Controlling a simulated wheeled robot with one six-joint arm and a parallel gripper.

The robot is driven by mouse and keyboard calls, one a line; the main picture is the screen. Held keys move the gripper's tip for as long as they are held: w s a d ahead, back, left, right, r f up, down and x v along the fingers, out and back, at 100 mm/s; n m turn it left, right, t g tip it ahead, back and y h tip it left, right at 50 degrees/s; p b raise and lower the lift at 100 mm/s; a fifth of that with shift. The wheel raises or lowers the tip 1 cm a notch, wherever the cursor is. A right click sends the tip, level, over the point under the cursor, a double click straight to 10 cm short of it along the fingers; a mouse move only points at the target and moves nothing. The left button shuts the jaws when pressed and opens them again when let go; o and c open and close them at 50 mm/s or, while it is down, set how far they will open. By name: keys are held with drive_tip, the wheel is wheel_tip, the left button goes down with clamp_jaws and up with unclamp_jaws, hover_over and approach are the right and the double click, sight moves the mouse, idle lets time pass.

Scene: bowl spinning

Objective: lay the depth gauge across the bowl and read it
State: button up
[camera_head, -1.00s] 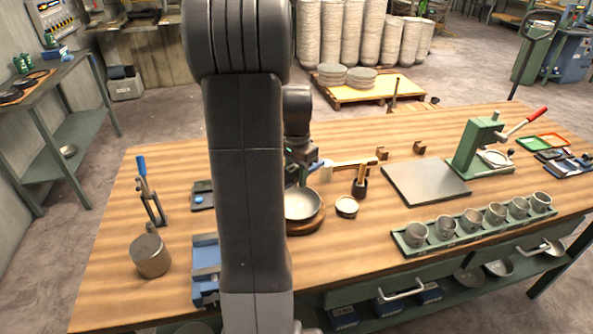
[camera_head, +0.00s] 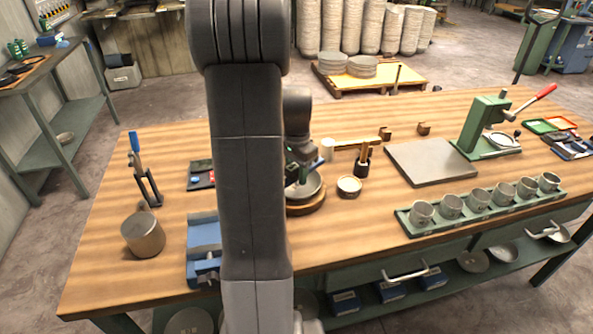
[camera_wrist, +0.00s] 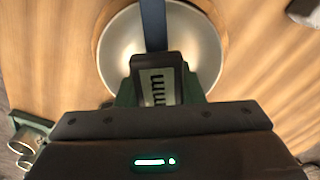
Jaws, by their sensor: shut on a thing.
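The shallow metal bowl (camera_head: 312,189) sits on a round wooden base (camera_head: 306,208), partly hidden behind my arm in the head view. In the wrist view the bowl (camera_wrist: 120,55) lies directly below my gripper. My gripper (camera_wrist: 158,92) is shut on the depth gauge (camera_wrist: 157,84), which has a display reading "mm"; no number is legible. The gauge's dark blue bar (camera_wrist: 153,25) extends over the bowl toward its far rim. I cannot tell whether the gauge touches the rim. In the head view my gripper (camera_head: 300,178) is low over the bowl.
A small dish (camera_head: 349,186) and a dark holder (camera_head: 362,166) stand right of the bowl, with a mallet (camera_head: 355,144) behind. A blue fixture (camera_head: 203,246) and a metal cylinder (camera_head: 143,236) are at left. A cup rack (camera_head: 480,211), grey slab (camera_head: 430,163) and green press (camera_head: 487,127) are right.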

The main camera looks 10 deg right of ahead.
drive_tip(key=shift+f, duration=0.2)
idle(0.7)
drive_tip(key=o, duration=1.3)
drive_tip(key=shift+r, duration=0.1)
wheel_tip(320, 180, up, 14)
drive_tip(key=shift+f, duration=0.2)
drive_tip(key=shift+f, duration=0.1)
wheel_tip(320, 180, down, 14)
drive_tip(key=shift+r, duration=0.25)
